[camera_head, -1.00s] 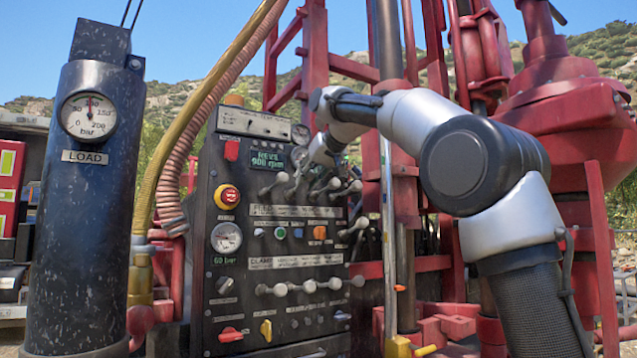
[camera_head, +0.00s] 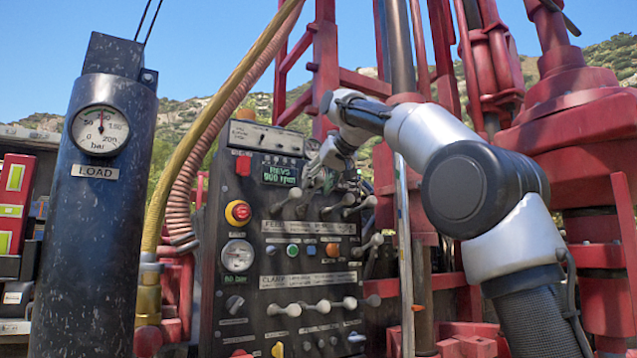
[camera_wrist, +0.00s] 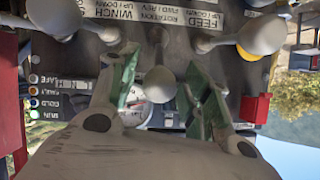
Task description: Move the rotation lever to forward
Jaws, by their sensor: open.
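The rotation lever (camera_wrist: 160,85), a grey stalk with a round knob, shows in the wrist view below an upside-down label reading ROTATION FWD REV (camera_wrist: 160,16). My gripper (camera_wrist: 160,74) is open, with a green-padded finger on each side of this knob. Whether either finger touches it I cannot tell. The winch lever (camera_wrist: 55,16) is to the left and the feed lever (camera_wrist: 262,34) to the right in that view. In the head view my gripper (camera_head: 318,178) is at the panel's upper lever row and hides part of it.
The black control panel (camera_head: 215,290) carries a rev display (camera_head: 279,172), a red emergency stop (camera_head: 238,212) and a lower row of clamp levers (camera_head: 320,307). Neighbouring levers (camera_head: 347,200) crowd my gripper. A black load cylinder (camera_head: 95,240) stands left; red rig framework (camera_head: 600,140) stands right.

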